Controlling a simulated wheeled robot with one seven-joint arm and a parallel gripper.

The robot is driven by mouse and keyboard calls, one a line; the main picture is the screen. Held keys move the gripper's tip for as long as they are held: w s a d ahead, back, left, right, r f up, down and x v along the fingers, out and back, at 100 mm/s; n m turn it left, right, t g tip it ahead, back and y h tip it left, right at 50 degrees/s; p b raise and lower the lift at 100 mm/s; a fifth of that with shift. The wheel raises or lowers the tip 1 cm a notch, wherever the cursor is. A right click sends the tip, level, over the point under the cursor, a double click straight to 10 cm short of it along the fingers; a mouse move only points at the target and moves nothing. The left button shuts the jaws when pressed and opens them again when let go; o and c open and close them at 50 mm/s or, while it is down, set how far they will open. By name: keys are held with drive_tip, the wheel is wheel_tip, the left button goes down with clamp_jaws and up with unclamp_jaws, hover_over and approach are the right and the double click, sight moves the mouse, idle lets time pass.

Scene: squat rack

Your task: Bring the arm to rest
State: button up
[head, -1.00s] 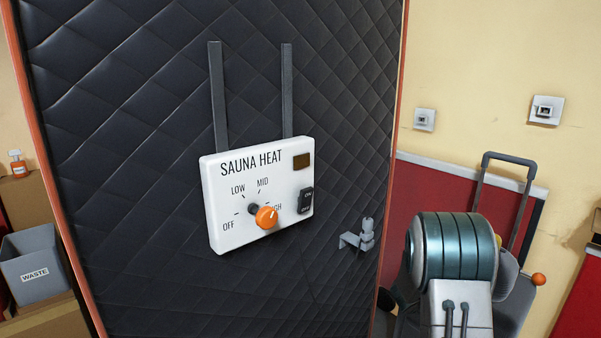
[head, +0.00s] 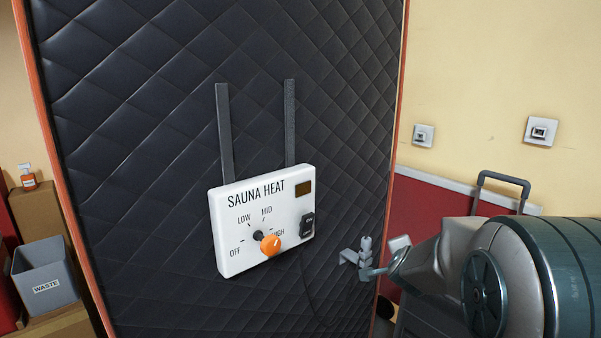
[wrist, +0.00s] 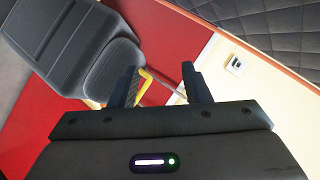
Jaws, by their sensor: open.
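My gripper (wrist: 163,88) shows in the wrist view with its two dark fingers apart and nothing held between them. Behind the fingers are a red and cream wall and a yellow bar. In the head view my arm (head: 500,275) comes in from the lower right and reaches left toward the dark quilted panel. I cannot clearly make out the fingers there.
A white sauna heat box (head: 232,225) with an orange knob (head: 271,245) hangs on the quilted panel (head: 130,120). A small grey bracket (head: 364,255) is near the arm. A grey waste bin (head: 45,275) stands at left.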

drive_tip(key=s+a+r+n+g+y+p, duration=0.2)
drive_tip(key=s+a+r+n, duration=0.1)
drive_tip(key=s+a+n, duration=0.3)
drive_tip(key=s+a+r+n+g+y+p, duration=0.2)
drive_tip(key=s+a+n+p, duration=0.15)
drive_tip(key=s, duration=0.55)
drive_tip(key=s+r+n+g+p, duration=0.1)
drive_tip(key=s+n+g, duration=0.3)
drive_tip(key=s, duration=0.9)
drive_tip(key=shift+s+a+r+n+p, duration=0.2)
drive_tip(key=shift+s+n+p, duration=0.3)
drive_tip(key=shift+n, duration=0.35)
